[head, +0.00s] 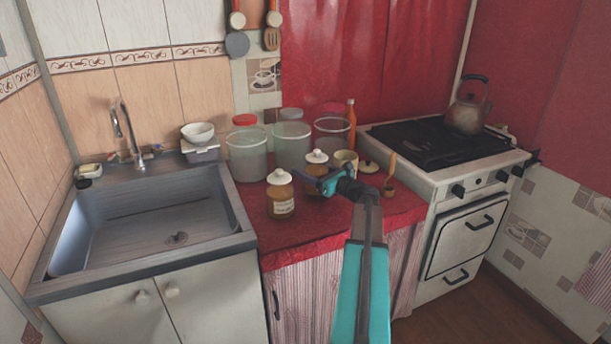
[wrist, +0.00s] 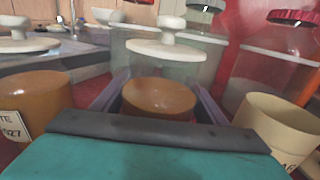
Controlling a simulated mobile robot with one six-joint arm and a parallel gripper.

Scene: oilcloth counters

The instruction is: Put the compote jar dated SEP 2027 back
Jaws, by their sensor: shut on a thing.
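My gripper (head: 322,183) is shut around an amber compote jar with a pale knobbed lid (head: 317,158). In the wrist view the jar (wrist: 158,97) sits between the two fingers; its label is hidden. I cannot tell whether it touches the counter. A second amber jar (head: 281,199) with a similar lid stands on the counter to its left, its pale label facing the front. In the wrist view this left jar (wrist: 38,92) shows a cut-off label ending in "027"; the month is not readable.
A cream mug (head: 346,160) stands close right of the held jar. Large clear containers (head: 247,155) line the back, beside an orange bottle (head: 350,118). The red counter's front strip (head: 300,238) is clear.

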